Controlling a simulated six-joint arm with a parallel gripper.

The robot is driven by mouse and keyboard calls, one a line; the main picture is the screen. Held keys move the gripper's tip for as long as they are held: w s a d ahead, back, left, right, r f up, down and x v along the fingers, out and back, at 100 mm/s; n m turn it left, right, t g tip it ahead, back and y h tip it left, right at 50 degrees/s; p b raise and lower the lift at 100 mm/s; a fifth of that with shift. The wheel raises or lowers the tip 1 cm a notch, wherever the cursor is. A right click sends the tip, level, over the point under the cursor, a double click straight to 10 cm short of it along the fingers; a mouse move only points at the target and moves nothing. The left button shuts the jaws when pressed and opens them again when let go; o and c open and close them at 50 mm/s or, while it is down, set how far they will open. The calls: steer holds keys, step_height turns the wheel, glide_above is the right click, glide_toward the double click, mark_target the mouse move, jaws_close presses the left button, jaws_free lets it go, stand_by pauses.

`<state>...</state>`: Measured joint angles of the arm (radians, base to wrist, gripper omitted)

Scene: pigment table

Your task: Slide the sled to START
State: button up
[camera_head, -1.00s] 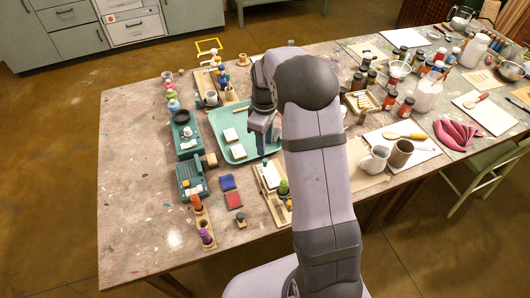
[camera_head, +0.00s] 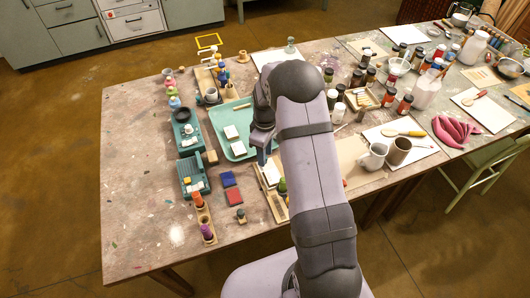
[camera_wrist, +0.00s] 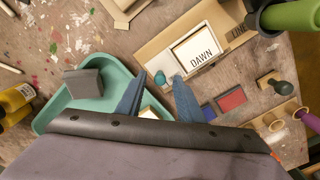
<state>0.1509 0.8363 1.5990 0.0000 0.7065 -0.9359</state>
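The sled appears to be the pale framed plate marked DAWN (camera_wrist: 197,50), on a tan wooden track (camera_wrist: 160,42) in the wrist view. A small teal knob (camera_wrist: 160,77) sits at its near edge. Part of a word, "LINE", shows on the track. No START mark is readable. In the head view the track (camera_head: 277,207) lies right of the stamp pads, partly behind my arm. My gripper (camera_wrist: 154,88) is open, its two blue fingers apart and empty, with the knob just beyond the gap between the fingertips. In the head view my gripper (camera_head: 264,155) is above the track's far end.
A teal tray (camera_head: 215,118) with white blocks lies left of my gripper. A blue pad (camera_head: 228,179) and a red pad (camera_head: 233,195) lie left of the track. A green cylinder (camera_wrist: 292,15) stands by the track. Mugs (camera_head: 373,157) stand to the right.

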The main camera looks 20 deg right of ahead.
mark_target(271, 173)
jaws_close()
steer(key=shift+s+p, duration=0.35)
steer(key=shift+s, duration=2.6)
jaws_free()
